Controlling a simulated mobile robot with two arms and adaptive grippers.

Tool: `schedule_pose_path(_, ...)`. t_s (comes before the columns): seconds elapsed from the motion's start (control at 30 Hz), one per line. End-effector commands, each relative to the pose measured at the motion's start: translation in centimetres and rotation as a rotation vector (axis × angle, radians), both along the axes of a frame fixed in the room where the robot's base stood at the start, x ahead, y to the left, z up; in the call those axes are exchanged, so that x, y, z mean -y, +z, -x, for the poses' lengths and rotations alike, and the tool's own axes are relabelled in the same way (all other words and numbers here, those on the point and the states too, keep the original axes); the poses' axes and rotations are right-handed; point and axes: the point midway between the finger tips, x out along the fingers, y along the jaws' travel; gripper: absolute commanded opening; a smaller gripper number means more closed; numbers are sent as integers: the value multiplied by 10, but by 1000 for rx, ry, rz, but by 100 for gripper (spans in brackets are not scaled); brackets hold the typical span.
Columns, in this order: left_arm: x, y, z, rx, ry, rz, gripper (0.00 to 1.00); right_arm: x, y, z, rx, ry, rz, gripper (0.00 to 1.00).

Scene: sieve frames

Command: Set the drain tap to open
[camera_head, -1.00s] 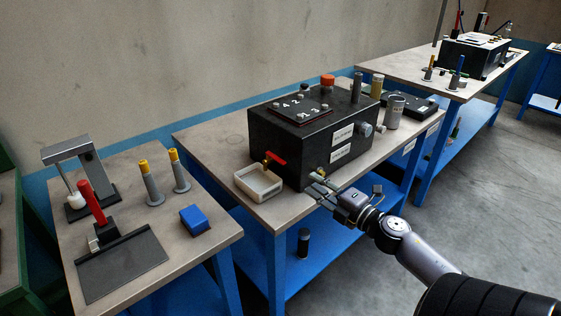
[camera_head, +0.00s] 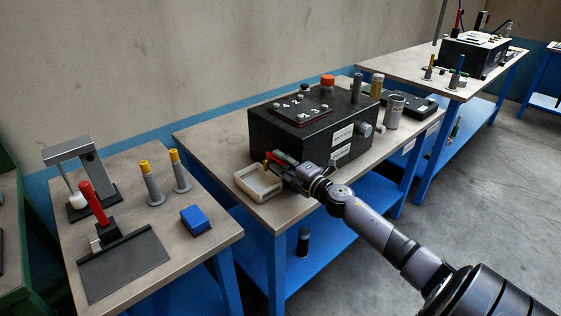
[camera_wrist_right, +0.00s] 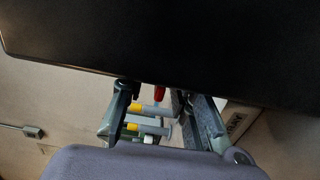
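The drain tap is a red lever (camera_head: 279,155) on a brass body at the lower left of the black box (camera_head: 262,135). My right gripper (camera_head: 276,165) is at the tap and partly hides it. I cannot tell whether either finger touches the lever. My left gripper is not in view.
A pale open tray (camera_head: 245,187) stands at the table edge below the tap. The black box rises close beside my gripper. The left table holds a blue block (camera_head: 195,220), two yellow-topped grey pegs and a red-handled press. The floor at right is free.

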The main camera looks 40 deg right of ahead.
Motion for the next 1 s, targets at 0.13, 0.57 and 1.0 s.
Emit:
schedule_pose_path(0.13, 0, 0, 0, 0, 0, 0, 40, 0, -1, -2, -1, 1, -1, 27)
schedule_pose_path(0.57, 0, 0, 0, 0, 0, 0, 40, 0, -1, -1, -1, 0, -1, 9)
schedule_pose_path(1.0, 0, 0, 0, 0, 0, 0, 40, 0, -1, -1, -2, 0, -1, 0)
